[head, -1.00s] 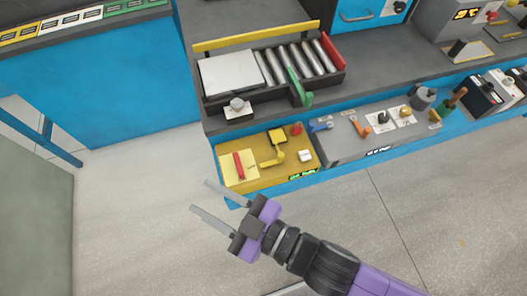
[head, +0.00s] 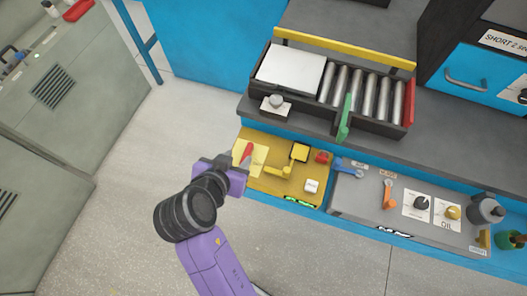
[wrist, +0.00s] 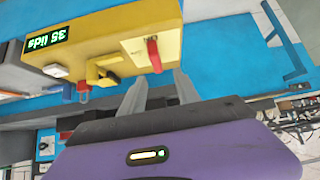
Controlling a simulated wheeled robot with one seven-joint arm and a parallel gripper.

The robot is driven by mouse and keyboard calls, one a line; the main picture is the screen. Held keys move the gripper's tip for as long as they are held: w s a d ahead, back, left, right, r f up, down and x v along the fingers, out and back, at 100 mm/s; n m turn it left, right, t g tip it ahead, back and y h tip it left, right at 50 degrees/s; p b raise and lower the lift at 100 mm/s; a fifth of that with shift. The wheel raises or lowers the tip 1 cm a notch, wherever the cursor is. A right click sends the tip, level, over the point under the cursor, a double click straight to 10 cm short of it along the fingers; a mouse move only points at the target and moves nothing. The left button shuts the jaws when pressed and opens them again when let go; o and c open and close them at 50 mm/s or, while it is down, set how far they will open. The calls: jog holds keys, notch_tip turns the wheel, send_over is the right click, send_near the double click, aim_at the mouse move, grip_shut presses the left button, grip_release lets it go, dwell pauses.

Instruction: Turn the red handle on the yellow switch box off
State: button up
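The yellow switch box (head: 270,186) sits at the left end of the low blue ledge in the head view. Its red handle (head: 246,154) is on a pale yellow plate at the box's left end. In the wrist view, which looks upside down, the box (wrist: 100,35) is at the top and the red handle (wrist: 154,56) stands out from it. My gripper (wrist: 160,82) is open and empty, its two fingers pointing at the box on either side of the handle's line. The fingertips look just short of the handle; contact cannot be told.
The box also carries a yellow lever (head: 281,169), a red part (head: 321,157), a white button (head: 311,186) and a green display (wrist: 46,38). A grey panel with an orange handle (head: 389,194) and knobs adjoins on the right. A roller tray stands above. Floor on the left is clear.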

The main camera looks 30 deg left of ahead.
aim_at(247, 153)
jog(key=shift+d+f, duration=0.2)
jog(key=shift+m, duration=0.3)
jog(key=shift+x, duration=3.85)
jog(key=shift+d, duration=0.1)
grip_shut()
